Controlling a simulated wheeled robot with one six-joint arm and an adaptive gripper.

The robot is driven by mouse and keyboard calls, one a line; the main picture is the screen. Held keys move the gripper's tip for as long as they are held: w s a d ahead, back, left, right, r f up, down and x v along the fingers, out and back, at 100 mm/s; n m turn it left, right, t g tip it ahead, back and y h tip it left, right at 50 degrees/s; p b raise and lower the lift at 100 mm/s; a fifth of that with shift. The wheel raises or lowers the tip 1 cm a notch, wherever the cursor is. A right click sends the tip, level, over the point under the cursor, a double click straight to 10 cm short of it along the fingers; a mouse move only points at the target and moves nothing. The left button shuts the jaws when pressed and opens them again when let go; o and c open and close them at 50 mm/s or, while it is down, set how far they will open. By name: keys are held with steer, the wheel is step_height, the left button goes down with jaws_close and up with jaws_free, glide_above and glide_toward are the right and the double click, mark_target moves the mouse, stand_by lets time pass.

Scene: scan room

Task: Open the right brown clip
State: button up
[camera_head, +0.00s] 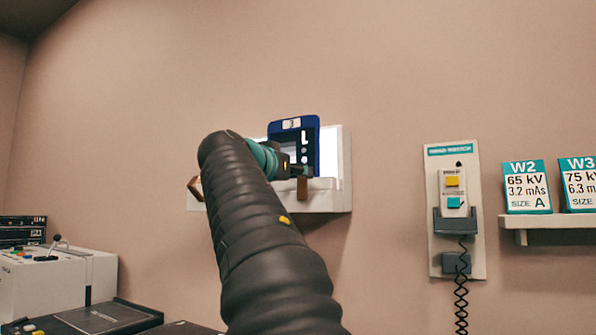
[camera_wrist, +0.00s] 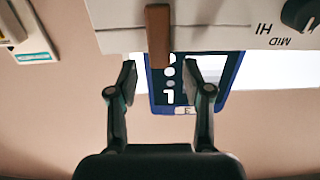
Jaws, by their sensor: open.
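The right brown clip (camera_head: 302,189) is a narrow upright bar at the front of a white wall-mounted light box (camera_head: 335,197). In the wrist view, which appears upside down, the clip (camera_wrist: 158,38) overlaps the box edge and the edge of a blue-framed plate. My gripper (camera_wrist: 160,80) is open, its two fingers apart on either side of the clip's line, with the clip end beyond or near the tips. Contact is not visible. The blue-framed plate (camera_head: 310,123) with a white L stands at the box. Another brown clip (camera_head: 194,188) shows tilted at the box's left end.
A handset (camera_head: 453,195) with a coiled cord hangs on a wall panel to the right. Cards (camera_head: 526,187) stand on a shelf (camera_head: 560,221) farther right. A control console (camera_head: 55,275) is at lower left. A dark knob (camera_wrist: 300,14) is on the box.

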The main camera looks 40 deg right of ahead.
steer(key=shift+x, duration=0.95)
jaws_close()
